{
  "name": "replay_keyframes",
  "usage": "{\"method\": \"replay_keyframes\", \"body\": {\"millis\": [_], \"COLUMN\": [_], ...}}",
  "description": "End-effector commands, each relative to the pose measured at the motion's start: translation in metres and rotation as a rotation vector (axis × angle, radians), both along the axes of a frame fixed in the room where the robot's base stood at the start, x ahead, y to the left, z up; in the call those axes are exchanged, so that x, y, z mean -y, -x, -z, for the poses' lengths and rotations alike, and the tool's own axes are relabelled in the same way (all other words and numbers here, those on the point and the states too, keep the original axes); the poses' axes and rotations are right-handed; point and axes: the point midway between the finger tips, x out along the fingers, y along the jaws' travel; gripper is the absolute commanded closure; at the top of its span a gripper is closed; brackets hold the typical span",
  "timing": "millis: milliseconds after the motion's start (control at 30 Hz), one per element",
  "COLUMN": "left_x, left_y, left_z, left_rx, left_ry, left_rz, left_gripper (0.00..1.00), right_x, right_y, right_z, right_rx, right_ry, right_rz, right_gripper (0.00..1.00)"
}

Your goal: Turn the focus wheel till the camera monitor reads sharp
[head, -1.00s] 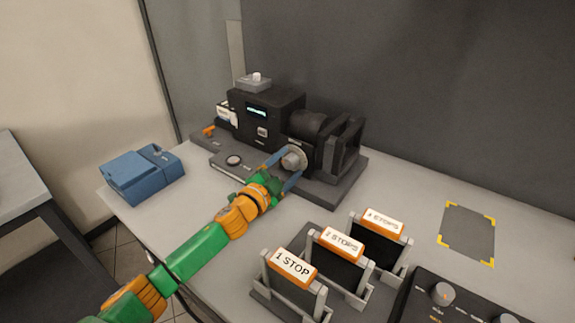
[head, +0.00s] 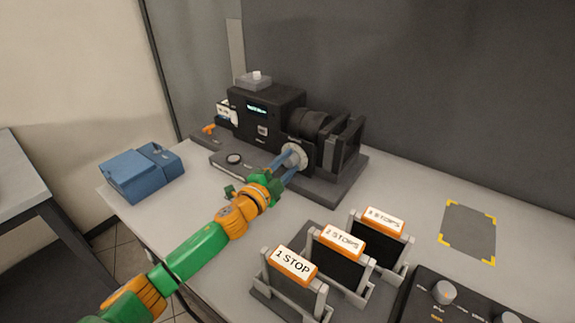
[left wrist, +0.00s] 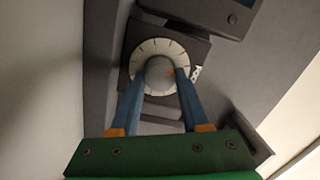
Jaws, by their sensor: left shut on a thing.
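The camera (head: 277,103) is a black body with a lens on a dark base plate at the back of the table. Its monitor (head: 258,109) is a small lit cyan screen on the body's front; its text is too small to read. The focus wheel (head: 301,154) is a pale disc with a grey knob on the camera's near side. In the left wrist view the wheel (left wrist: 144,52) shows tick marks and an orange mark on the knob. My left gripper (head: 290,164) is shut on the knob, one blue finger on each side. My right gripper is not in view.
A rack of filters labelled in stops (head: 343,243) stands in front. A dark control panel with knobs (head: 445,292) is at the lower right. A blue case (head: 141,174) sits at the left. A yellow-cornered grey patch (head: 468,230) is empty.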

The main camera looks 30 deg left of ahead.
Motion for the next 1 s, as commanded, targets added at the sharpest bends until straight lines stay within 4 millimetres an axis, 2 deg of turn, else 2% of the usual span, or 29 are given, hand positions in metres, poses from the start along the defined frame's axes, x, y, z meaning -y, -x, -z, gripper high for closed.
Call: {"method": "replay_keyframes", "body": {"millis": [1000], "left_x": [-0.002], "left_y": [0.000], "left_z": [0.004], "left_rx": [0.136], "left_ry": [-0.956], "left_rz": [-0.002], "left_gripper": [1.00], "right_x": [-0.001], "right_y": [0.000], "right_z": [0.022], "right_rx": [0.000], "right_ry": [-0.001], "right_rz": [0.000], "right_gripper": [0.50]}}
